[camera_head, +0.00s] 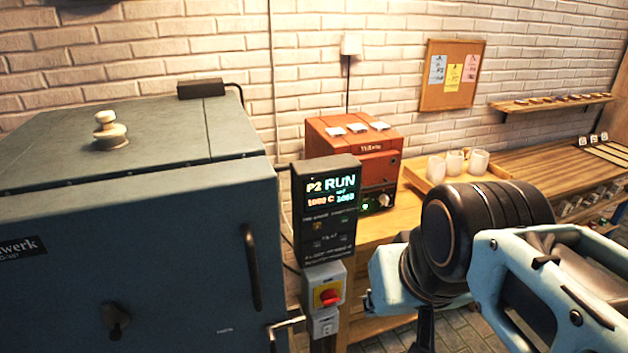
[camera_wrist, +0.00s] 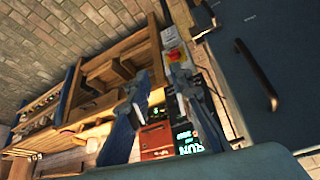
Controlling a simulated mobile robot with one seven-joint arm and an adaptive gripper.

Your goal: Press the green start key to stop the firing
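The dark kiln controller (camera_head: 329,256) stands at the front right corner of the blue-grey kiln. Its display (camera_head: 331,189) reads P2 RUN, with about 1082 C in orange beside a second number. Small keys sit below it; a small green key (camera_head: 345,222) seems to be at the right of the upper row, but its marking is too small to read. In the wrist view the display (camera_wrist: 189,141) appears upside down near the bottom. My gripper (camera_wrist: 157,84) is open and empty, its fingers apart in front of the controller area. In the head view its fingertips are hidden or unclear behind my arm.
A red and yellow rotary switch (camera_head: 328,293) sits below the controller. The large kiln (camera_head: 150,250) with a door handle (camera_head: 251,268) fills the left. A red small kiln (camera_head: 355,150) and a tray of white cups (camera_head: 430,183) stand on the wooden bench behind.

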